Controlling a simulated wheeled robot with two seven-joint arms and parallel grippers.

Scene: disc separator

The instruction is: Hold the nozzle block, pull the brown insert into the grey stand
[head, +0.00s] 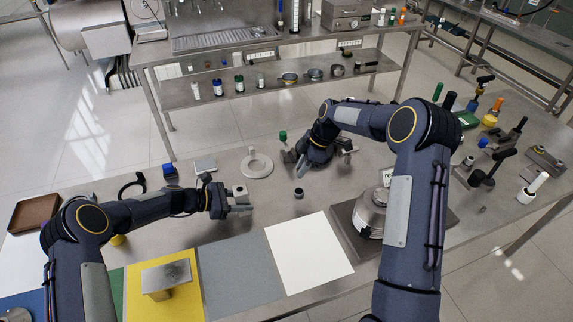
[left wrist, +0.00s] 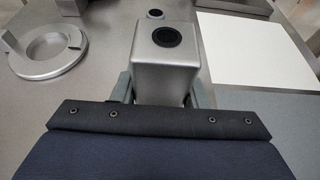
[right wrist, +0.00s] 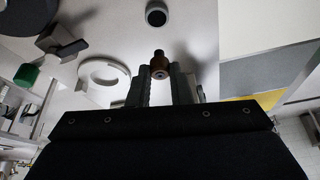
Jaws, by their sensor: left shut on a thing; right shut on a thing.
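The silver nozzle block (left wrist: 165,62) has a dark round hole in its top. My left gripper (left wrist: 165,92) is shut on it, with a finger on each side. In the head view my left gripper (head: 238,203) and the block (head: 240,190) are at the middle of the table. The brown insert (right wrist: 159,68) is between the fingers of my right gripper (right wrist: 163,82), which is shut on it. In the head view my right gripper (head: 302,163) hides the insert. The small grey stand (head: 298,192), with a dark hole, stands apart from both grippers; the right wrist view also shows it (right wrist: 156,14).
A round grey dish (head: 257,166) lies behind the block. White (head: 308,254), grey (head: 238,276) and yellow (head: 185,300) mats cover the front. A metal block (head: 166,278) stands on the yellow mat. A silver round device (head: 368,220) stands on a plate at right.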

